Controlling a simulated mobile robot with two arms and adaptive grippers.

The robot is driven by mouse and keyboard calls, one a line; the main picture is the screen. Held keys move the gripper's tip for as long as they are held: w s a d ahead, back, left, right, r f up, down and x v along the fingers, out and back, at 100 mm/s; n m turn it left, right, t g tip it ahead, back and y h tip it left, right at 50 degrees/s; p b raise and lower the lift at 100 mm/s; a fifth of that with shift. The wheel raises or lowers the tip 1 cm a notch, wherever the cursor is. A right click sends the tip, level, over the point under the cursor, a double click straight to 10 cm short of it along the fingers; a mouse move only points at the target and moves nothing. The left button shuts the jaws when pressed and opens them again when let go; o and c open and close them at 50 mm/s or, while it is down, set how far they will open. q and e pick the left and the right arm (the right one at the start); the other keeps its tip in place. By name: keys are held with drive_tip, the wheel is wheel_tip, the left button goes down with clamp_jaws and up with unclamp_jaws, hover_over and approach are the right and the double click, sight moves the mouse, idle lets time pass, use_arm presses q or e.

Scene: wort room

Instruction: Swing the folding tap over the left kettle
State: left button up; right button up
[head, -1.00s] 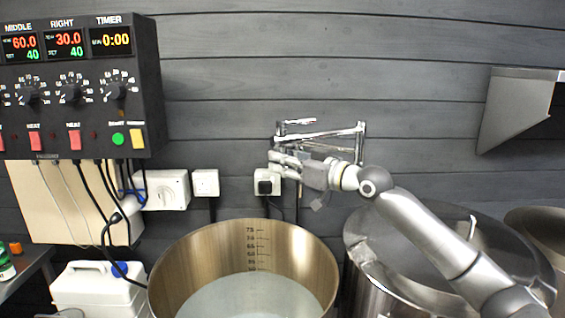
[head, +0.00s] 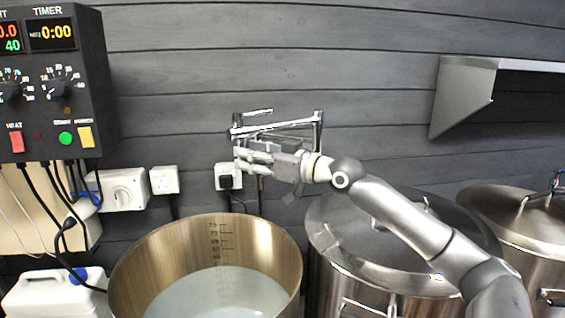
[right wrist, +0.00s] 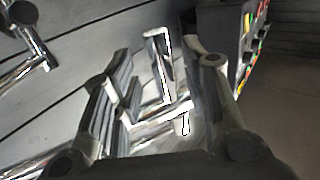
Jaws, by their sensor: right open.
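The chrome folding tap (head: 318,128) is on the dark plank wall, its jointed arms folded back near the wall above and behind the kettles. The leftmost kettle in view (head: 125,275) is open, with pale liquid inside and a marked scale. My right gripper (head: 241,161) is open at the tap's left part, just below its upper arm. In the right wrist view, chrome tap parts (right wrist: 163,70) show between and beyond the open fingers (right wrist: 165,95). I cannot tell whether the fingers touch the tap. My left gripper is out of view.
A lidded kettle (head: 345,225) stands under my right arm, and another lidded kettle (head: 520,215) is at the far right. A control box (head: 60,110) with hanging cables is at left. A white canister (head: 50,295) stands lower left.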

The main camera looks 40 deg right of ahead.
drive_tip(key=v, duration=0.9)
idle(0.4)
idle(0.4)
